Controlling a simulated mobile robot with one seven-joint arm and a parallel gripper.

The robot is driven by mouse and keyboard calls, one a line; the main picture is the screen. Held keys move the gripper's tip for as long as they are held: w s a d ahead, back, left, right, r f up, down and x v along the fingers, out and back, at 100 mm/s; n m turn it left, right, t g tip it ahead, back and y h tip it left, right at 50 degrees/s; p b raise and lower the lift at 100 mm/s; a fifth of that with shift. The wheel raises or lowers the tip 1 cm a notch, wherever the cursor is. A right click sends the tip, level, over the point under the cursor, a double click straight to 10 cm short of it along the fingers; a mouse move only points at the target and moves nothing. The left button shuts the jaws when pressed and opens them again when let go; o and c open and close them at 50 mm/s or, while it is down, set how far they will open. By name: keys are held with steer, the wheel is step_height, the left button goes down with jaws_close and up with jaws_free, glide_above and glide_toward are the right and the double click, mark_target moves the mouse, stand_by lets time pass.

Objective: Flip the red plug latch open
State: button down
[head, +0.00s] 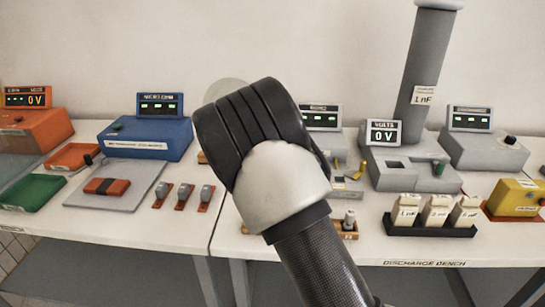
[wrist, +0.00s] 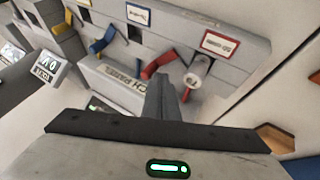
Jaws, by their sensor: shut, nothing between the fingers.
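The red latch (wrist: 158,63) shows in the wrist view as a curved red strip on the front of a grey panel box (wrist: 225,85), below a red-bordered label (wrist: 220,43). A pale cylindrical plug (wrist: 197,73) sticks out to its right. My gripper (wrist: 160,85) is shut and empty, its dark fingers just below the red latch in the picture. I cannot tell whether they touch it. A small red piece shows right of the fingers; part of the red is hidden behind them. In the head view my arm hides the gripper and the red latch.
Blue (wrist: 103,40) and yellow (wrist: 84,14) latches sit left of the red one in the wrist view. In the head view, a grey voltage unit (head: 415,172) and a rack of white blocks (head: 430,230) stand to the right, a blue box (head: 148,138) to the left.

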steer(key=shift+s+a+f, duration=0.1)
steer(key=shift+s+a+b, duration=0.35)
steer(key=shift+s, duration=0.2)
steer(key=shift+r, duration=0.2)
